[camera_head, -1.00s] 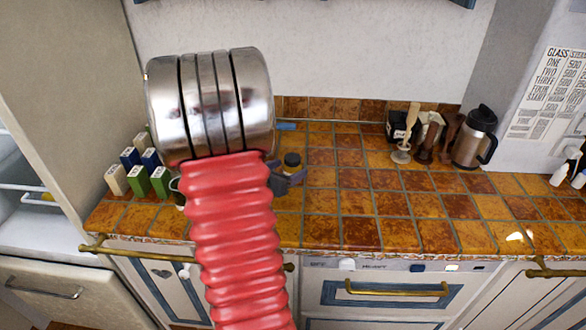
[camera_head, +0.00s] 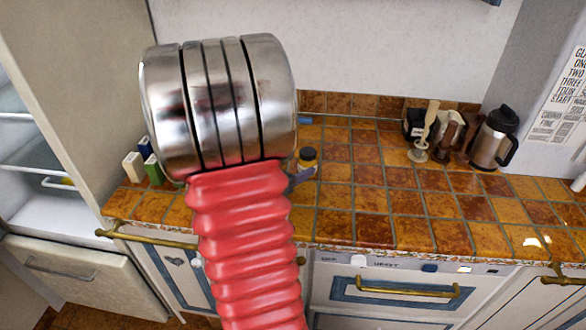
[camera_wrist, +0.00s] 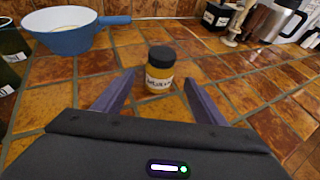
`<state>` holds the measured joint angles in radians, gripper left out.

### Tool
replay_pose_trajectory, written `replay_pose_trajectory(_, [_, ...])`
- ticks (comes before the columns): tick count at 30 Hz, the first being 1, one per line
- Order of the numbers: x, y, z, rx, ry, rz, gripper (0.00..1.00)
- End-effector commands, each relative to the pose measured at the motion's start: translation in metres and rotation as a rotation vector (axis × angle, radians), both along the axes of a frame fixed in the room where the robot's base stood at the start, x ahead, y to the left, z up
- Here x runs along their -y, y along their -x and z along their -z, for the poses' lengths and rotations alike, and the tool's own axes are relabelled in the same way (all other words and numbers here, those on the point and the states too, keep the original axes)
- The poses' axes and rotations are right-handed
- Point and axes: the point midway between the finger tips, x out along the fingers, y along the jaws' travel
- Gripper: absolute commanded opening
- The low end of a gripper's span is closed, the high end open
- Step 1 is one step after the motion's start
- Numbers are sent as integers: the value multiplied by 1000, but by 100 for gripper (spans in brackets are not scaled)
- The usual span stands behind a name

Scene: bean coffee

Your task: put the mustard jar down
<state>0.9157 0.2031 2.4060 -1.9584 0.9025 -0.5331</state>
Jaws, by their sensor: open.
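The mustard jar (camera_wrist: 160,70), yellow with a black lid and a pale label, stands upright on the tiled counter (camera_wrist: 232,92). In the wrist view my gripper (camera_wrist: 163,88) is open, its two purple fingers spread, with the jar just beyond and between the fingertips. I see no finger touching it. In the head view the jar (camera_head: 308,156) shows just right of my arm, beside a visible finger of my gripper (camera_head: 301,178). The rest of the gripper is hidden behind my arm there.
A blue pan (camera_wrist: 68,38) stands at the left in the wrist view. Several cartons (camera_head: 143,163) stand at the counter's left end. A steel jug (camera_head: 494,140) and other items stand at the back right. The counter's middle is clear.

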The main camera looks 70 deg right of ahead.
Motion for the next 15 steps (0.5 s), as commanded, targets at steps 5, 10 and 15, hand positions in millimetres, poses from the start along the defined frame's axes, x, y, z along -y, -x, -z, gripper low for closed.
replay_pose_trajectory(5, [0,0,0,0,0,0,65])
replay_pose_trajectory(10, [0,-1,-1,3,1,1,65])
replay_pose_trajectory(15, [-12,-8,-11,65,8,30,65])
